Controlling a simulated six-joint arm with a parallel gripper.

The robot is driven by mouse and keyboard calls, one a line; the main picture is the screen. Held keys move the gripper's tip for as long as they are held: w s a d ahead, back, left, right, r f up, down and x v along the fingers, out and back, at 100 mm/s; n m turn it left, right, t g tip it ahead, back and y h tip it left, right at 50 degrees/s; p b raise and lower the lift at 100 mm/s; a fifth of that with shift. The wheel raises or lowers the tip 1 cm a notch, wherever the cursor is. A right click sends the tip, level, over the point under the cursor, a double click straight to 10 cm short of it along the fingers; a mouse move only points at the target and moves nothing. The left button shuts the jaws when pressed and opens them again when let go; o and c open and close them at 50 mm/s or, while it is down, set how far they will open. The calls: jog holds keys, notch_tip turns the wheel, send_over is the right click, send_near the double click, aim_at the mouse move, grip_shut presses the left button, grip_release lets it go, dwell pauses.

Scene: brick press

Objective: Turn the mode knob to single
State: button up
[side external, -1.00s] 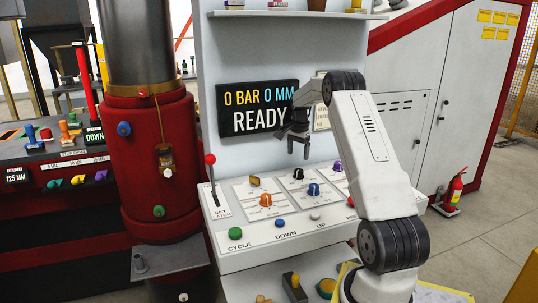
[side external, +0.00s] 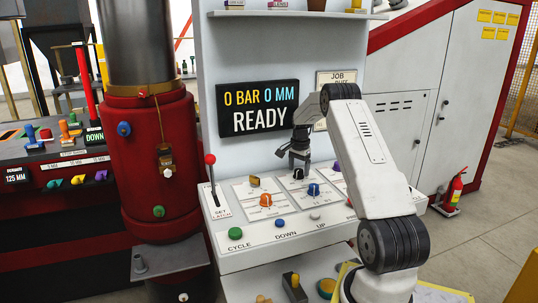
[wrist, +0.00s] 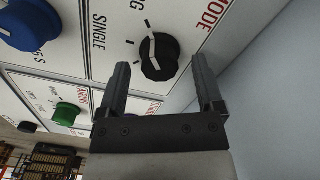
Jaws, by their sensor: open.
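The mode knob (wrist: 158,56) is black and round with a white pointer line, on a white panel plate. The red word MODE is beside it and the word SINGLE is printed to its left in the wrist view. The pointer is toward the top of that view, not toward SINGLE. The knob also shows in the side view (side external: 298,174), just below the jaws. My gripper (wrist: 160,66) is open, its two fingers on either side of the knob in the picture. It also shows in the side view (side external: 293,160). I cannot tell whether the fingers touch the knob.
A blue knob (wrist: 30,25) and a green knob (wrist: 69,114) sit nearby on the panel. An orange knob (side external: 266,200) is left of the mode knob in the side view. A red-topped lever (side external: 211,160) stands at the panel's left. The display (side external: 258,107) reads READY.

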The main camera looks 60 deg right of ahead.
jog(key=shift+f, duration=0.6)
grip_shut()
jog(key=shift+n, duration=0.3)
jog(key=n, duration=0.9)
dwell(0.4)
